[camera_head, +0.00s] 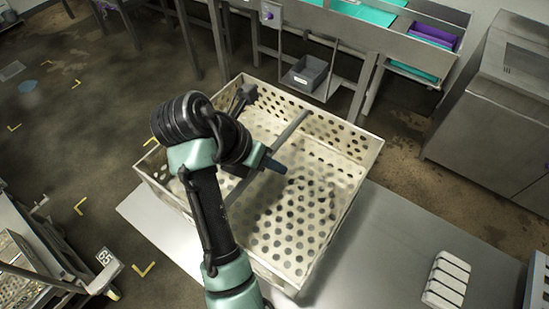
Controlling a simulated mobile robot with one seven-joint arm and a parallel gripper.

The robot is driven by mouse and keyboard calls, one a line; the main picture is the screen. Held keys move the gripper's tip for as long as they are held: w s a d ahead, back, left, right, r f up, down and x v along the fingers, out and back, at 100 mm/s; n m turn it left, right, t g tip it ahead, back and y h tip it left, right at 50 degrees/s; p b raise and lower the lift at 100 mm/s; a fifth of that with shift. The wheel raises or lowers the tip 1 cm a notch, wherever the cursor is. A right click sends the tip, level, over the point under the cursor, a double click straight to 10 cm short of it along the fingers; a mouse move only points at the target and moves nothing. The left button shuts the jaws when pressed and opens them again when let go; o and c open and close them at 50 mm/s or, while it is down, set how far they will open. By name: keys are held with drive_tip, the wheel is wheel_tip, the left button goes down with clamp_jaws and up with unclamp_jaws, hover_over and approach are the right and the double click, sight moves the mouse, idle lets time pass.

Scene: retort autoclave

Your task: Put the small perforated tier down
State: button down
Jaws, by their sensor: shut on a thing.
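The perforated tier (352,182) is a cream, open-topped basket with round holes in its floor and walls. It fills the middle of the view, over a steel table top (385,255). A grey bar (292,127) runs across its opening. My gripper (247,168) is over the tier, at this bar, and shut on it. My own wrist and forearm hide most of the jaws and part of the tier's left side. The tier looks roughly level. I cannot tell whether its underside touches the table.
A white slotted block (447,280) lies on the table at right, with bare steel between it and the tier. A cart (45,265) stands at lower left. Behind are a bench (350,38) with a grey bin (305,74) below and a steel cabinet (490,120).

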sight(265, 181)
drive_tip(key=shift+f+p, duration=0.8)
drive_tip(key=shift+f, duration=2.45)
drive_tip(key=c, duration=0.8)
unclamp_jaws()
drive_tip(key=shift+s+f, duration=0.1)
drive_tip(key=v, duration=0.8)
drive_tip(key=shift+p, duration=0.3)
drive_tip(key=shift+b, duration=0.4)
drive_tip(key=shift+v, duration=2)
